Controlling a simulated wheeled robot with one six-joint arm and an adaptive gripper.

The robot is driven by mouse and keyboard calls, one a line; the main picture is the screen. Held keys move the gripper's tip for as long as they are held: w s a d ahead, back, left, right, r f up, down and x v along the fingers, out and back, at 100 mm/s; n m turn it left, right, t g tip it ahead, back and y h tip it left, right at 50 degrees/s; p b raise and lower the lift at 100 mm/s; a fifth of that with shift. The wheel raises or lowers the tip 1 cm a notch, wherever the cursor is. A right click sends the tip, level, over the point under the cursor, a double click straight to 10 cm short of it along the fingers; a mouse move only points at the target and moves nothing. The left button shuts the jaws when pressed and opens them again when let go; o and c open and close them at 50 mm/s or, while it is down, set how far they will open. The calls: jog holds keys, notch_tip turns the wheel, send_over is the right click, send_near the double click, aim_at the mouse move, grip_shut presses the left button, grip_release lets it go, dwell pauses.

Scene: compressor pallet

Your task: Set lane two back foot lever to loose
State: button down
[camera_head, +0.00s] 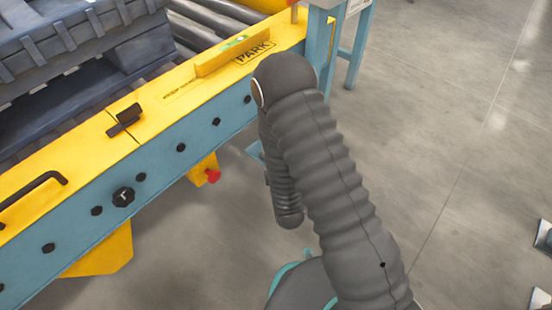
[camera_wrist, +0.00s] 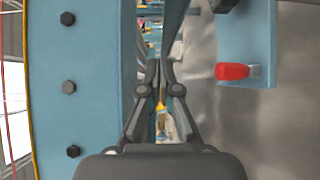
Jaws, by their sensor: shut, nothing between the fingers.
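A red-ended lever (camera_wrist: 236,71) shows in the wrist view, sticking out sideways in front of a blue plate (camera_wrist: 262,25) at the right. My gripper (camera_wrist: 160,66) is shut and empty, its fingertips to the left of the red end and apart from it in the picture. In the head view a red knob (camera_head: 213,176) sits under a yellow bracket (camera_head: 202,165) below the side beam. I cannot tell whether it is the same part, or which lane or foot either belongs to. In the head view my arm hides the gripper's fingers.
A blue beam (camera_head: 165,172) with dark bolts and a yellow top (camera_head: 70,165) runs along the conveyor; a dark pallet (camera_head: 75,50) rests behind it. In the wrist view a blue bolted face (camera_wrist: 95,80) stands close left of my gripper.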

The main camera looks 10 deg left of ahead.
jog(key=shift+s+a+r, duration=0.15)
jog(key=shift+s+r, duration=0.05)
jog(key=shift+r, duration=0.35)
jog(key=shift+s+a+r, duration=0.15)
jog(key=shift+s+r, duration=0.05)
jog(key=shift+r, duration=0.35)
